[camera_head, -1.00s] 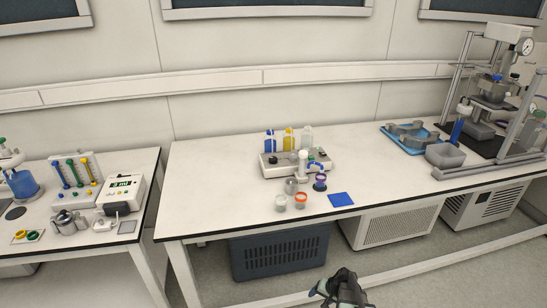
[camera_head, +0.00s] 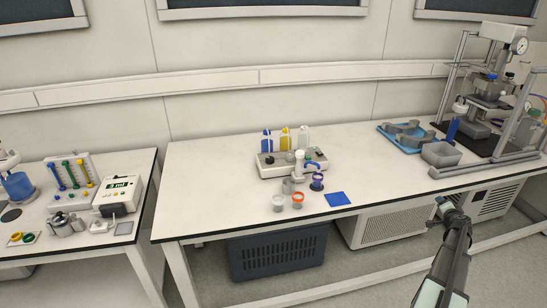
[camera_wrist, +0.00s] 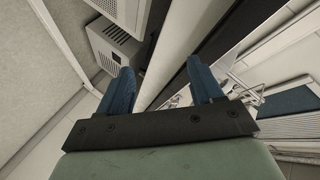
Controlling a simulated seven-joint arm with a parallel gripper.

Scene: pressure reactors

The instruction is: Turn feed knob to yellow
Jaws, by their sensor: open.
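The feed unit (camera_head: 291,165) is a low pale station at the middle of the centre table, with a blue bottle (camera_head: 267,141), a yellow bottle (camera_head: 285,139) and a clear bottle (camera_head: 303,137) behind it. Small dark and pale controls sit on its top. I cannot tell which is the feed knob or what colour it points at. My gripper (camera_head: 441,202) is far to the right of the unit, at the table's front edge, and touches nothing I can see. In the wrist view my gripper (camera_wrist: 160,68) has its two blue fingers apart, with nothing between them.
Small cups (camera_head: 297,202) and a blue square (camera_head: 337,199) lie in front of the unit. A blue tray (camera_head: 390,140), a grey bin (camera_head: 442,154) and a tall press frame (camera_head: 460,70) stand at right. The table is clear left of the unit.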

